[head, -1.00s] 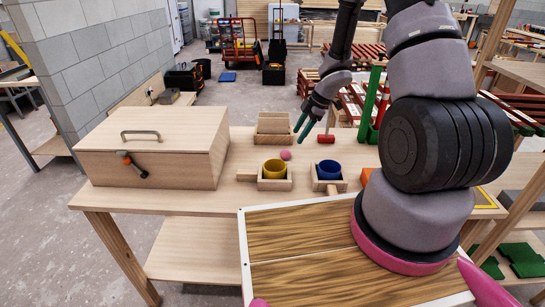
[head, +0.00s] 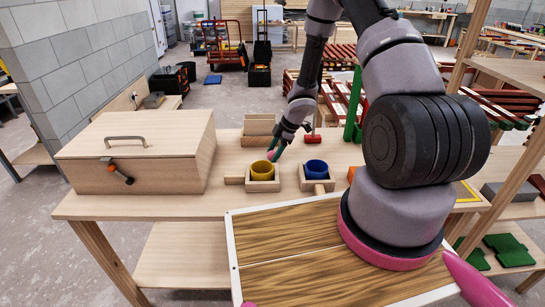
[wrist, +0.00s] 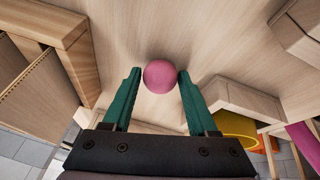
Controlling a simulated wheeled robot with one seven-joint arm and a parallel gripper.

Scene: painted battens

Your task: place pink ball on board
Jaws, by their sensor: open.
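The pink ball (wrist: 160,76) rests on the wooden workbench and sits between the two green fingertips of my gripper (wrist: 159,74) in the wrist view. The fingers stand open on either side of it; whether either one touches it is hard to tell. In the head view the ball (head: 270,155) is partly hidden by my gripper (head: 276,147), just behind the yellow cup. A flat wooden panel with a white rim (head: 232,258) lies in front of the bench. A yellow-edged flat piece (head: 466,192) shows at the bench's right; I cannot tell which is the board.
A yellow cup (head: 262,170) and a blue cup (head: 315,168) sit in wooden holders close in front of my gripper. A wooden box (head: 140,160) with a handle fills the left. A wooden rack (head: 258,130) stands behind, and a red-headed tool (head: 313,139) lies to the right.

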